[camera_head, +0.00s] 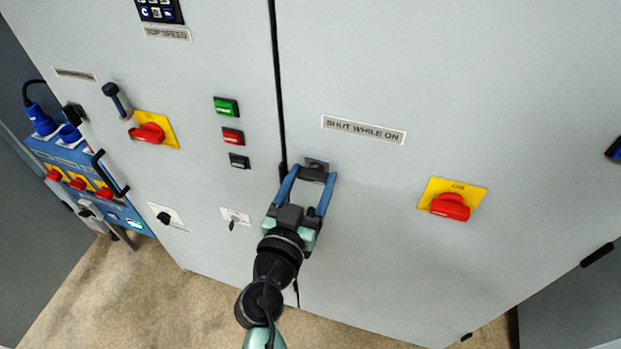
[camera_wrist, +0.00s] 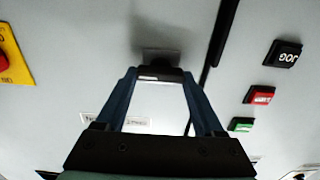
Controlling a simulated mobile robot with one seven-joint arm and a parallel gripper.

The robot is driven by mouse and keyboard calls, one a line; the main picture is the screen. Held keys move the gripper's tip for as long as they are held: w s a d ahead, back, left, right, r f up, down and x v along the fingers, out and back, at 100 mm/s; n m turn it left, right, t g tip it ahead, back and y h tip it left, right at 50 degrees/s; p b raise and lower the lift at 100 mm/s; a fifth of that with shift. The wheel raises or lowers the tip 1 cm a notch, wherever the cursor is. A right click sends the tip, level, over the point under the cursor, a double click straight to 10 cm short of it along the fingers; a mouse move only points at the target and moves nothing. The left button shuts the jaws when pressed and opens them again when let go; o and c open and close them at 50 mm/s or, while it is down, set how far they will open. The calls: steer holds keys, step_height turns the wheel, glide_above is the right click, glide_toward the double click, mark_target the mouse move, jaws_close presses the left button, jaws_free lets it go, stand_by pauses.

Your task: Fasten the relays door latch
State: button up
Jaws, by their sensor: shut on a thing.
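The latch (camera_head: 316,164) is a small dark fitting on the right-hand grey cabinet door (camera_head: 380,230), just right of the dark vertical gap between the doors. My gripper (camera_head: 312,175) reaches up to it from below, with its blue fingers on either side of the dark latch handle. In the wrist view, the fingertips of my gripper (camera_wrist: 159,75) close on the ends of the dark latch handle (camera_wrist: 160,73). The latch's mount behind the handle is partly hidden. I cannot tell whether the latch is fastened.
A "SHUT WHILE ON" label (camera_head: 363,129) and a red switch on a yellow plate (camera_head: 450,205) are on the right door. Green (camera_head: 226,107), red (camera_head: 233,136) and black (camera_head: 239,161) buttons lie left of the gap. A black door handle (camera_head: 110,174) projects farther left.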

steer(key=shift+n, duration=0.3)
steer(key=n+b, duration=0.1)
steer(key=n, duration=0.2)
steer(key=shift+f+n+b, duration=0.1)
steer(key=shift+n+b, duration=0.2)
steer(key=shift+b, duration=0.1)
steer(key=n, duration=0.4)
steer(key=shift+a+n+b, duration=0.15)
steer(key=shift+n+b, duration=0.15)
steer(key=n, duration=0.4)
steer(key=shift+n, duration=0.3)
steer(key=shift+w+a+f+n+p, duration=0.1)
steer(key=shift+n+p, duration=0.25)
steer(key=shift+n, duration=0.75)
steer(key=shift+f+n+p, duration=0.1)
steer(key=shift+n+p, duration=0.2)
steer(key=shift+n, duration=0.8)
steer(key=o, duration=1.4)
